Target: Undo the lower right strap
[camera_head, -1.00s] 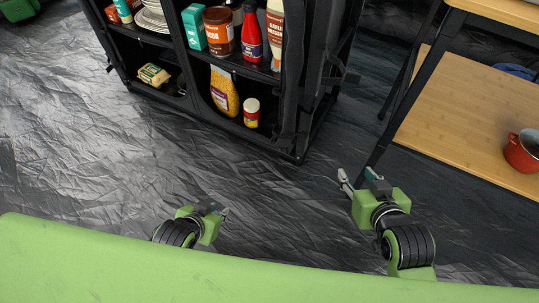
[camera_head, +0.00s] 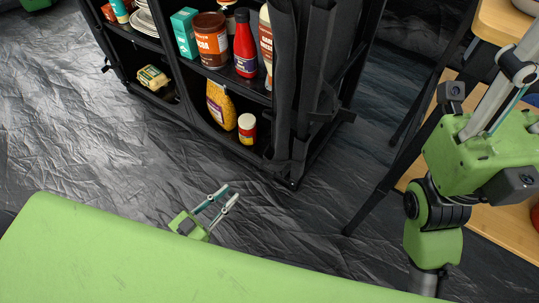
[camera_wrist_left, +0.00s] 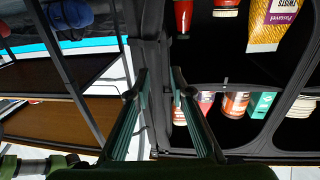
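The black fabric cabinet (camera_head: 270,165) stands upright at the top centre of the head view. Dark rolled cloth (camera_head: 318,60) hangs down its right front edge, and a black strap (camera_head: 325,112) seems to cross it low down. The strap's buckle is too dark and small to make out. My left gripper (camera_head: 231,193) is in front of the cabinet, empty, its fingers apart. In the left wrist view its two fingers (camera_wrist_left: 154,76) stand either side of the dark cabinet edge, apparently not touching it. My right gripper is at the right of the head view, its fingertips cut off.
The cabinet shelves hold a ketchup bottle (camera_head: 245,45), a cocoa tin (camera_head: 210,40), a yellow pasta bag (camera_head: 220,105) and a small red-yellow jar (camera_head: 247,128). A wooden table (camera_head: 505,22) with a lower shelf stands at right. The dark floor between is clear.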

